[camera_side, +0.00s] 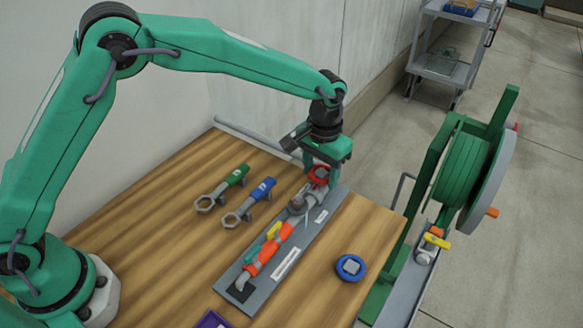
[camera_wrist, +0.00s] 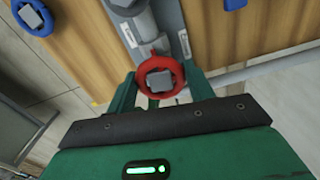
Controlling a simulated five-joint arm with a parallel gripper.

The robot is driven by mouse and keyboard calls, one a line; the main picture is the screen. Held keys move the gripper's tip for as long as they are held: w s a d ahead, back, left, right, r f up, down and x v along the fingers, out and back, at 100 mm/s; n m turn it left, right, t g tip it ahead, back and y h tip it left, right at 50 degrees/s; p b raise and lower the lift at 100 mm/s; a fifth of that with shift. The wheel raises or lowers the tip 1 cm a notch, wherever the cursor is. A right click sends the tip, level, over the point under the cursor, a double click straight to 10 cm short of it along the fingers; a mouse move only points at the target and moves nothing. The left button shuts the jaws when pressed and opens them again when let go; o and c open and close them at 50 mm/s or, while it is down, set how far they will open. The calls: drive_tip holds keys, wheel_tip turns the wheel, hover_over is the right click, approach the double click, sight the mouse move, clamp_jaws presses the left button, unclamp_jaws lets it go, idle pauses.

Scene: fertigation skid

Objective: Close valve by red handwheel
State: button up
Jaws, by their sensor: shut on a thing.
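The red handwheel (camera_side: 319,174) sits at the far end of the valve assembly (camera_side: 297,205) on a grey base plate (camera_side: 240,292). In the wrist view the red handwheel (camera_wrist: 161,76) is a round ring with a grey square hub. My gripper (camera_side: 322,166) is over it from above. In the wrist view its green fingers (camera_wrist: 160,92) stand on either side of the wheel, shut on it. The fingertips' contact is partly hidden by the wheel in the wrist view and by the gripper body in the side view.
Two wrenches, green (camera_side: 222,189) and blue (camera_side: 249,201), lie left of the plate. A blue ring-shaped part (camera_side: 350,268) lies right of it. Orange, yellow and teal fittings (camera_side: 268,249) line the pipe. A green hose reel (camera_side: 463,175) stands beyond the table's right edge.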

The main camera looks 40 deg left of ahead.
drive_tip(key=m, duration=0.4)
drive_tip(key=shift+m, duration=0.5)
drive_tip(key=shift+d+m, duration=0.1)
drive_tip(key=shift+m, duration=1.2)
drive_tip(key=shift+s+m, duration=0.1)
drive_tip(key=shift+m, duration=1.8)
